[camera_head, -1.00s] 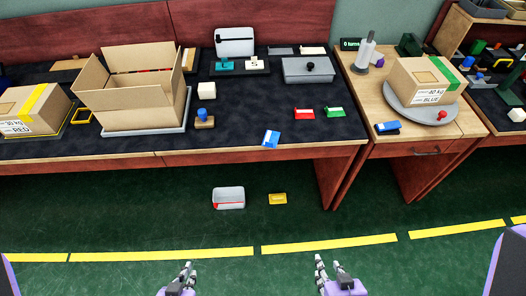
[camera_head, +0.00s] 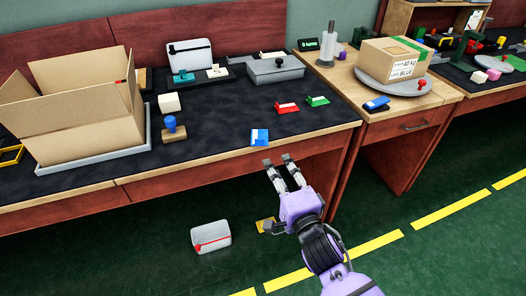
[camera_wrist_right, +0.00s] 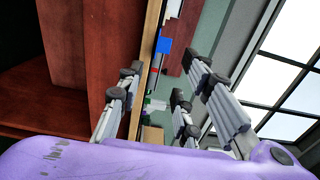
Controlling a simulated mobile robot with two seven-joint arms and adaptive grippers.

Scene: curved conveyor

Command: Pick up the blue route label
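The blue route label (camera_head: 260,137), blue with a white part, lies on the dark mat at the desk's front edge. A blue patch in the right wrist view (camera_wrist_right: 164,46) appears to be the same label, beyond the fingers. My right gripper (camera_head: 277,161) is in front of the desk edge, just below and right of the label, apart from it. Its fingers are spread and empty, as the right wrist view also shows (camera_wrist_right: 158,81). My left gripper is out of view.
Red (camera_head: 286,107) and green (camera_head: 317,101) labels lie behind on the mat. A blue-handled stamp (camera_head: 173,129) and an open carton (camera_head: 85,120) stand left. The wooden desk edge (camera_head: 210,168) is near my gripper.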

